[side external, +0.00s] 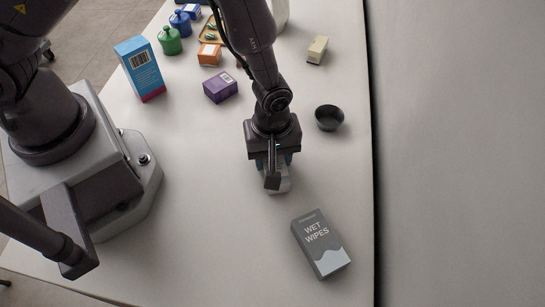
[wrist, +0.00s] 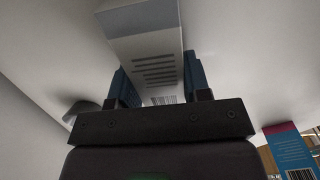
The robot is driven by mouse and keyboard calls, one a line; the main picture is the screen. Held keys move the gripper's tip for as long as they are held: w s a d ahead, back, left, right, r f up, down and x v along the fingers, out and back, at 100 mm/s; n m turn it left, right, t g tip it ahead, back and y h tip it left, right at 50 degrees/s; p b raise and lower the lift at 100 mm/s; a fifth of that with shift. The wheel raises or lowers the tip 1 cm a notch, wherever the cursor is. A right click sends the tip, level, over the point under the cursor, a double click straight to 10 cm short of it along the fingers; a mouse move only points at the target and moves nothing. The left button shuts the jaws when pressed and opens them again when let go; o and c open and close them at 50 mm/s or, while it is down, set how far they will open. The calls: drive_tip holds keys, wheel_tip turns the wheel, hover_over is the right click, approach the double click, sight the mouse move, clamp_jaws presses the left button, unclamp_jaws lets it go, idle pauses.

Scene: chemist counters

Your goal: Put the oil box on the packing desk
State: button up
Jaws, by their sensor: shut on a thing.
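My gripper (side external: 272,180) is over the middle of the white counter (side external: 205,215), pointing down, and is shut on a pale white-and-grey box (side external: 281,186). In the wrist view the box (wrist: 154,62) sits between the two blue finger pads, with dark printed lines and a barcode on its face and a grey band at its far end. No product name is readable on it, so I cannot tell from print that it is the oil box. In the side view my gripper hides most of the box, and I cannot tell whether it touches the counter.
A grey wet wipes box (side external: 320,244) lies at front right. A black bowl (side external: 329,117) stands near the right edge. A purple box (side external: 220,86), blue box (side external: 140,69), orange box (side external: 209,54), cream box (side external: 317,50) and green jar (side external: 170,40) stand behind. Front left counter is clear.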

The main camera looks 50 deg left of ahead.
wheel_tip(320, 180, up, 8)
drive_tip(key=shift+r, duration=0.55)
drive_tip(key=shift+s+r+m, duration=0.1)
drive_tip(key=shift+r+m, duration=0.05)
drive_tip(key=shift+m, duration=0.45)
drive_tip(key=m, duration=0.3)
drive_tip(key=shift+s+a+r, duration=0.15)
drive_tip(key=shift+r, duration=0.05)
drive_tip(key=w+a+r+m, duration=0.3)
drive_tip(key=a+r+m, duration=0.1)
drive_tip(key=a, duration=0.3)
drive_tip(key=w+a+r+m, duration=0.2)
drive_tip(key=a+r+m, duration=0.2)
drive_tip(key=a, duration=0.4)
drive_tip(key=shift+w+a+r+m, duration=0.2)
drive_tip(key=shift+w+r+m, duration=0.15)
drive_tip(key=shift+w+m, duration=0.05)
